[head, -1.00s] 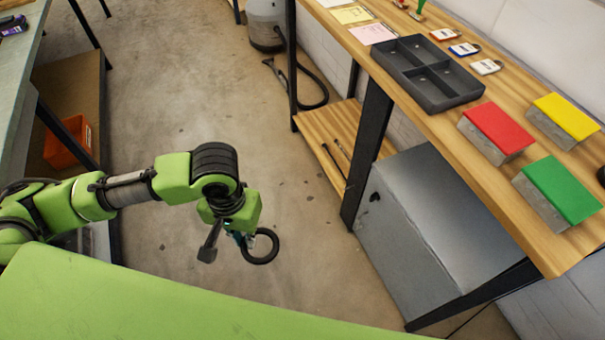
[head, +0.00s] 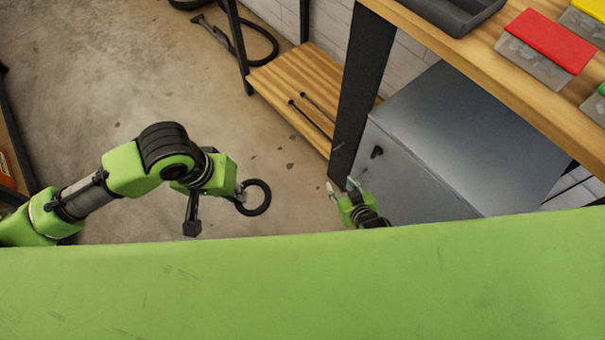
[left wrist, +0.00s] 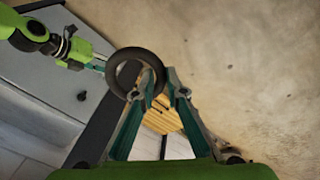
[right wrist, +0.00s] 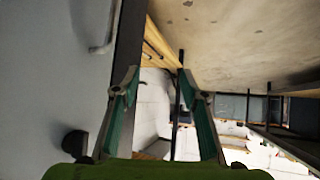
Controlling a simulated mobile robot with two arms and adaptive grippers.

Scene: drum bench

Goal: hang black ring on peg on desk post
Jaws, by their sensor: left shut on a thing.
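The black ring (head: 267,198) is held at its edge by my left gripper (head: 240,192), in the air left of the dark desk post (head: 358,95). The left wrist view shows the ring (left wrist: 112,75) at the left gripper's fingertips (left wrist: 160,80). My right gripper (head: 340,187) is open and empty near the lower end of the post. It also shows open in the right wrist view (right wrist: 158,82). A small black knob-like piece (head: 376,152) shows against the grey cabinet just right of the post. I cannot tell whether it is the peg.
The grey cabinet (head: 470,125) stands under the wooden desk (head: 475,50), right of the post. A low wooden shelf (head: 290,85) with two dark rods is behind the post. A black hose (head: 245,50) lies on the floor. Floor around the left gripper is clear.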

